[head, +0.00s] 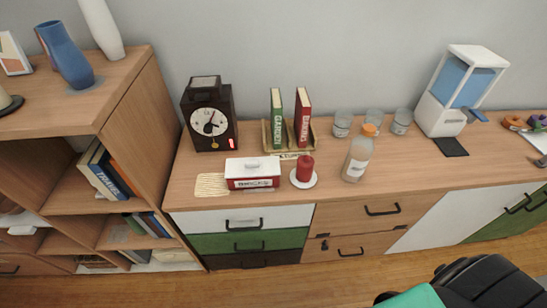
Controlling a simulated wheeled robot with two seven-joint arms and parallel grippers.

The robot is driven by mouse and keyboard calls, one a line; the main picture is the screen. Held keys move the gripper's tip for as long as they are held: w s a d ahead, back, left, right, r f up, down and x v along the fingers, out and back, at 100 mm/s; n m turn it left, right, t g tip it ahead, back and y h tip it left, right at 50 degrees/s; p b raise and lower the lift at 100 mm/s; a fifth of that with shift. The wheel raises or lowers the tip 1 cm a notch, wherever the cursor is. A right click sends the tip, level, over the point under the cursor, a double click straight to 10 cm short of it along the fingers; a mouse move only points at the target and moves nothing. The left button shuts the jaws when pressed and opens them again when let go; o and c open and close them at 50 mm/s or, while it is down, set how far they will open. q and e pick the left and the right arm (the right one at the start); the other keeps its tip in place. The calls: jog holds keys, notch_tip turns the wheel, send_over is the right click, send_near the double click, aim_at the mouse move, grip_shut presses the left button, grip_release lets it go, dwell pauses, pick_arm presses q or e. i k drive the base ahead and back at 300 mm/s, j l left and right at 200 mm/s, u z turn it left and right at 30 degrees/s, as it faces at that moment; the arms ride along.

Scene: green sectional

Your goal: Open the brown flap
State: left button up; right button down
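A dark brown front (285,257) is the lowest of three stacked fronts in the left part of the low cabinet. It lies below a green front (285,239) and a white front (200,222). It looks closed and flush, seen steeply from above, with a dark handle that is hard to make out. Two wood-coloured fronts (340,219) with black handles sit to its right, also closed. I cannot tell from this view which fronts are flaps and which are drawers. Neither gripper shows, and no fingertips are in view.
A black and teal shape fills the lower right edge. An open bookshelf (150,95) stands at the left. The cabinet top holds a clock (210,122), a box (252,172), a candle (305,170), a bottle (357,160) and a dispenser (440,112). The visible wooden floor (310,285) before the fronts is clear.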

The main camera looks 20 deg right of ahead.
aim_at(369, 214)
jog(key=z, duration=1.85)
